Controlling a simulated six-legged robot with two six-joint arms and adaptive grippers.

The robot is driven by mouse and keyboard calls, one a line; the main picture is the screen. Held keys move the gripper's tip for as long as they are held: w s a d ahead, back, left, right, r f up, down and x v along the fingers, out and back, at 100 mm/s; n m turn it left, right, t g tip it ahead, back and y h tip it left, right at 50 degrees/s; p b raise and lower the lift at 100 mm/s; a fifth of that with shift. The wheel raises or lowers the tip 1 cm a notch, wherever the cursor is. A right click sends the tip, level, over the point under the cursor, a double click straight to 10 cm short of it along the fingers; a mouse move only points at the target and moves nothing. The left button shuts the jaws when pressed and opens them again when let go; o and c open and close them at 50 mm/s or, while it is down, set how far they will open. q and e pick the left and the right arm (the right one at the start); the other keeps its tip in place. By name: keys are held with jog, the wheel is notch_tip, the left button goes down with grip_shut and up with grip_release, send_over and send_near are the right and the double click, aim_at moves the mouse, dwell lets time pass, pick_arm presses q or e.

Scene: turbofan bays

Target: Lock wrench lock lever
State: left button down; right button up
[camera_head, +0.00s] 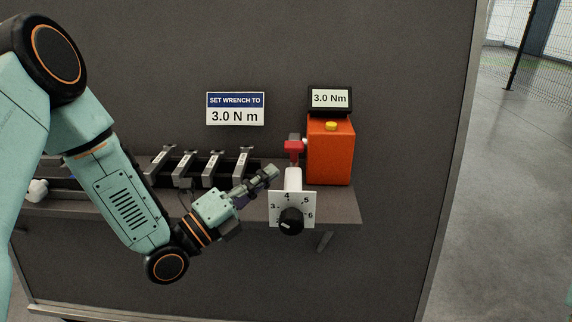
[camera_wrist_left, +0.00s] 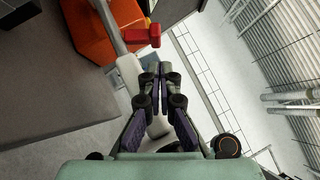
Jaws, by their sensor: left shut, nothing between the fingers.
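The wrench's white body (camera_head: 293,180) stands beside an orange tester box (camera_head: 331,152), with a red lever-like piece (camera_head: 293,148) at its top. I take this red piece to be the lock lever; it also shows in the left wrist view (camera_wrist_left: 142,36). Below is a white dial plate (camera_head: 276,197) marked 3 to 6, with a black knob (camera_head: 291,221). My left gripper (camera_head: 274,171) is shut and empty, its tips just left of the white body and below the red piece. In the left wrist view its fingertips (camera_wrist_left: 160,72) overlap part of the white body. My right gripper is not in view.
A grey shelf (camera_head: 345,206) carries the tester, whose display (camera_head: 330,98) reads 3.0 Nm. A sign (camera_head: 235,108) reads "SET WRENCH TO 3.0 N·m". Several grey holders (camera_head: 212,168) stand left of the wrench, behind my arm. Open floor lies to the right.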

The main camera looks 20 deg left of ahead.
aim_at(286, 143)
pick_arm(q)
jog(key=shift+b+x, duration=0.35)
jog(key=shift+x, duration=2.3)
jog(key=shift+r+n+y+p, duration=0.25)
jog(key=shift+n+y+p, duration=0.05)
jog(key=shift+p, duration=0.4)
jog(key=shift+w, duration=0.1)
jog(key=shift+w+a+r+n+g+y+p, duration=0.15)
jog(key=shift+r+n+g+y+p, duration=0.3)
jog(key=shift+p, duration=0.6)
jog(key=w+r+n+g+y+p, duration=0.1)
jog(key=n+p, duration=0.1)
jog(key=p, duration=0.2)
jog(key=w+r+n+g+p, duration=0.1)
jog(key=p, duration=0.3)
jog(key=shift+a+n+g+y, duration=0.25)
jog(key=shift+n+y, duration=0.1)
jog(key=shift+f, duration=0.3)
